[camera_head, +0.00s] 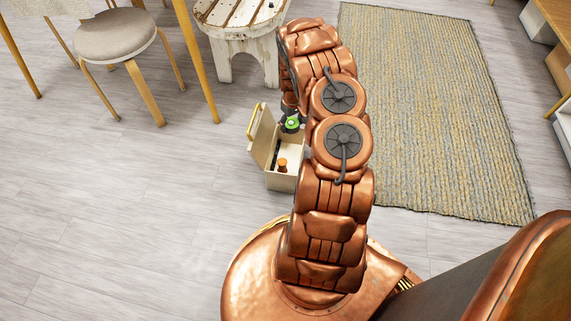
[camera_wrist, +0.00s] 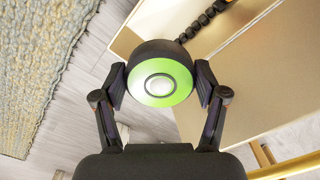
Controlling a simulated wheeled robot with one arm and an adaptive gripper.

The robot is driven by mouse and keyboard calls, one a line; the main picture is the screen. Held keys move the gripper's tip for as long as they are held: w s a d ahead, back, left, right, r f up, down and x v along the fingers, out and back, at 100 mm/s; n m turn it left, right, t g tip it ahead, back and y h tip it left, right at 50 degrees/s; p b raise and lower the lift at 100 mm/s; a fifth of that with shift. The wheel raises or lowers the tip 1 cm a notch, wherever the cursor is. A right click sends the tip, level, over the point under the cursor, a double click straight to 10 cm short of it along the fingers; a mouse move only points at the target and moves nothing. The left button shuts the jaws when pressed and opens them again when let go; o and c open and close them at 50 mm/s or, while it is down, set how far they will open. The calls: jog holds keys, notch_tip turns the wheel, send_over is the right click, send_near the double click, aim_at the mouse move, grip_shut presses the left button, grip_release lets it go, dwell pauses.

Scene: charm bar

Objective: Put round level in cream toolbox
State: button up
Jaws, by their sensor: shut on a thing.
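In the head view the green face of the level (camera_head: 292,122) shows at the end of my arm, over the back part of the cream toolbox (camera_head: 282,181). The toolbox stands on the floor with its lid open to the left. In the wrist view the toolbox (camera_wrist: 200,118) fills the right side, and the level appears near its edge. My arm hides the toolbox's right side.
Inside the toolbox lie an orange-topped item (camera_head: 282,164) and a dark long item (camera_head: 275,153). A worn white stool (camera_head: 237,45) stands behind it. A woven rug (camera_head: 425,110) lies to the right. A round-seated chair (camera_head: 116,36) is at the left. The floor (camera_head: 120,220) in front-left is clear.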

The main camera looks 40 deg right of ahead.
aim_at(291, 154)
notch_tip(291, 154, down, 18)
jog(key=b, duration=0.6)
jog(key=shift+r, duration=0.1)
jog(key=o, duration=1.1)
